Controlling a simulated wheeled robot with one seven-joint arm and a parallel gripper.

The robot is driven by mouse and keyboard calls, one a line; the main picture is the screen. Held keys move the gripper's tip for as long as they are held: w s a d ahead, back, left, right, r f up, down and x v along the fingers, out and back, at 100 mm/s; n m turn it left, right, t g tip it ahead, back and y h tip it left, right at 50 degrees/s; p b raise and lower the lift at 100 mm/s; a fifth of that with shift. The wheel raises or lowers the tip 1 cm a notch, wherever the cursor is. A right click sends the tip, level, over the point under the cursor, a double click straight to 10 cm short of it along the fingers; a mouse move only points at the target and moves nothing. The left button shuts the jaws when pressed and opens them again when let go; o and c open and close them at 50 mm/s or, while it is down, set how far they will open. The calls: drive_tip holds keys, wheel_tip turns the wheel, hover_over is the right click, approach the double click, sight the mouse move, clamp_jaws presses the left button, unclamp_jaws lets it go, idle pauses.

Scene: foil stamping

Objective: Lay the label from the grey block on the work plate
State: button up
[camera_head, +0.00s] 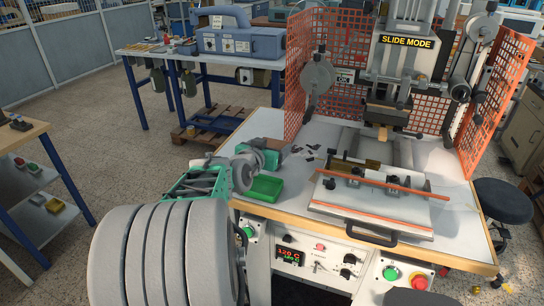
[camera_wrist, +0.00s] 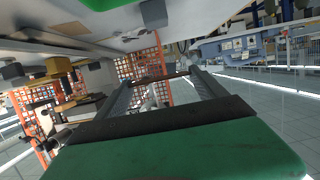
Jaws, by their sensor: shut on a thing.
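My gripper (camera_wrist: 160,78) shows in the wrist view as two grey fingers reaching out from a green body. A thin brown strip, which I take for the label (camera_wrist: 162,77), spans the gap between the fingertips and is seen nearly edge-on. In the head view my arm reaches from the lower left to the left part of the bench, and its fingers and the label cannot be made out there. The work plate (camera_head: 350,213) is the pale sliding plate under the press, with orange bars across it.
The press head (camera_head: 385,103) hangs over the rear of the plate, between orange mesh guards (camera_head: 350,58). A green tray (camera_head: 264,188) stands beside my arm. A black handle (camera_head: 372,238) juts from the plate's front.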

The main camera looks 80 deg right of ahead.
drive_tip(key=d+f, duration=0.1)
drive_tip(key=f, duration=0.1)
drive_tip(key=d+f+p, duration=0.1)
drive_tip(key=d+f, duration=0.1)
drive_tip(key=f, duration=0.1)
drive_tip(key=w+d+f, duration=0.1)
drive_tip(key=f, duration=0.2)
drive_tip(key=shift+d, duration=0.2)
drive_tip(key=shift+s+a, duration=0.1)
drive_tip(key=shift+a, duration=0.05)
drive_tip(key=shift+f, duration=0.3)
drive_tip(key=o, duration=1.3)
drive_tip(key=shift+c, duration=0.2)
drive_tip(key=shift+r+p, duration=0.3)
drive_tip(key=shift+p, duration=0.4)
